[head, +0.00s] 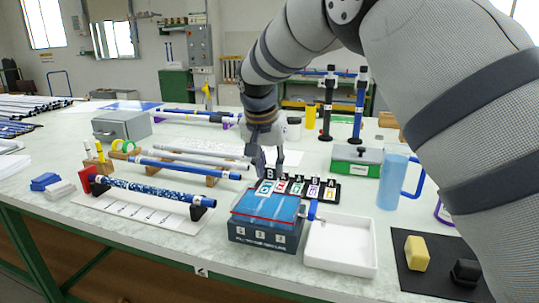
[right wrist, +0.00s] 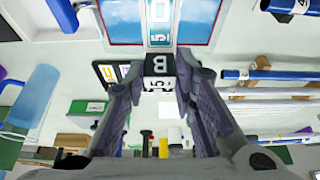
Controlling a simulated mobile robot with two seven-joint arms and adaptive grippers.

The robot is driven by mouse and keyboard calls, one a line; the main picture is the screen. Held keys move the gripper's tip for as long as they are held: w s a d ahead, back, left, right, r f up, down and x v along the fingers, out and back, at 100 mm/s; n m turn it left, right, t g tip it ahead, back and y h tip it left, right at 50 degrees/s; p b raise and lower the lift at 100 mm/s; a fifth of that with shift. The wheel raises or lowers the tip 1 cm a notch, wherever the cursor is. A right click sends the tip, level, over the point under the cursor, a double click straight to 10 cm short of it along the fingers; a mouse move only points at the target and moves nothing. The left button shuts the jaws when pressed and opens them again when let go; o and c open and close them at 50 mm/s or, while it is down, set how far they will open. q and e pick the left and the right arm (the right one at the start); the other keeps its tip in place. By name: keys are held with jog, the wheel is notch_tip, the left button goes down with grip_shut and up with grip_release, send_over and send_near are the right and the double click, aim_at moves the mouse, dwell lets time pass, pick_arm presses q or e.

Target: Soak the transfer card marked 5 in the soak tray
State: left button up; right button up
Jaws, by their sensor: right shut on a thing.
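My right gripper (head: 268,170) is shut on a card with a black tab marked B, the transfer card (head: 265,187), which hangs below the fingers with a teal mark on its white face. In the right wrist view the tab (right wrist: 158,66) is between the fingertips (right wrist: 157,85), and a 5 shows on the card. The soak tray (head: 262,234) is a dark box with clear blue liquid on top; the card overlaps its back edge in the picture. Its blue liquid also shows in the right wrist view (right wrist: 196,20). Card height above it is unclear. My left gripper is out of view.
A black rack (head: 331,190) with several cards stands just behind the soak tray. An empty white tray (head: 342,244) is at its right. A blue rod (head: 140,190) on stands lies left. A blue mug (head: 392,180) and green-fronted box (head: 357,160) stand right.

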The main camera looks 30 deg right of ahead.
aim_at(269, 184)
jog(key=shift+s+f, duration=0.1)
jog(key=shift+f, duration=3.25)
dwell(4.7)
